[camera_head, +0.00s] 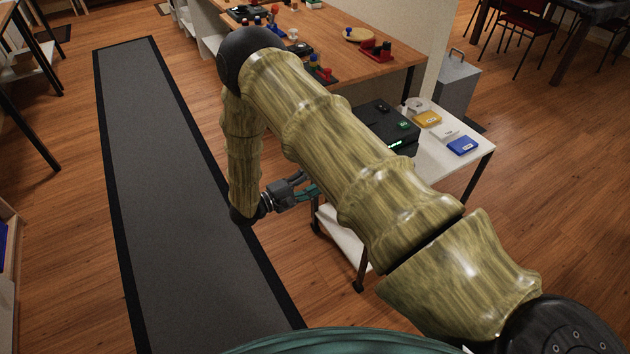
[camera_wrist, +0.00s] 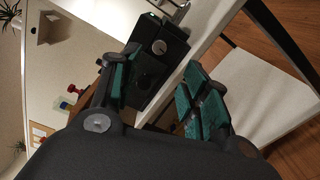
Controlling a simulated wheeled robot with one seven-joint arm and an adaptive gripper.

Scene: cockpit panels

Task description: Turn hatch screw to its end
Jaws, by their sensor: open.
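A black box-shaped device (camera_head: 385,127) with small green lights stands on a white cart, partly behind my arm in the head view. In the wrist view a black housing (camera_wrist: 172,62) shows beyond my fingers, with a round silver slotted-looking head (camera_wrist: 159,47) on its face; it may be the hatch screw, but I cannot be sure. My gripper (camera_wrist: 160,64) is open, its teal pads apart and nothing between them. The housing lies beyond the fingertips, with no clear contact. In the head view my gripper (camera_head: 312,192) is beside the cart, left of the device.
The white cart (camera_head: 470,160) holds a yellow box (camera_head: 427,119) and a blue box (camera_head: 462,146). A wooden table (camera_head: 395,72) with several small parts stands behind. A grey floor mat (camera_head: 170,190) lies clear on the left. A grey metal case (camera_head: 457,85) stands behind the cart.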

